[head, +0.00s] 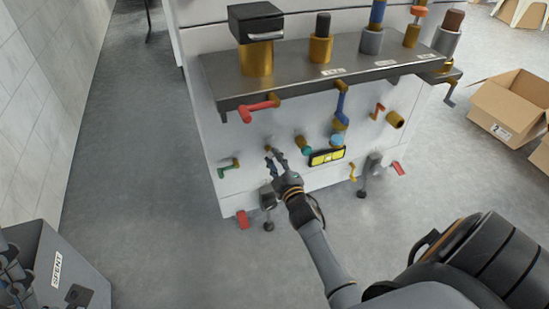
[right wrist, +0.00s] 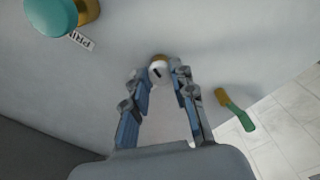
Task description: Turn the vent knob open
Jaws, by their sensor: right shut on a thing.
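A small round knob (right wrist: 158,72), pale with a dark mark and a brass base, sits on the machine's light front panel (head: 225,140). I take it for the vent knob; no label on it is readable. My right gripper (head: 272,156) reaches up to the panel. In the right wrist view its fingertips (right wrist: 159,74) are on both sides of the knob, shut on it. In the head view the fingers mostly hide the knob. Part of my left gripper (head: 12,272) shows at the lower left edge, and its jaws are unclear.
A green lever (head: 230,165) is left of the knob; it also shows in the right wrist view (right wrist: 238,113). Teal valves (head: 305,147) and a yellow-framed display (head: 326,157) are right. A red lever (head: 260,110) hangs above. A grey bin (head: 75,265) stands lower left.

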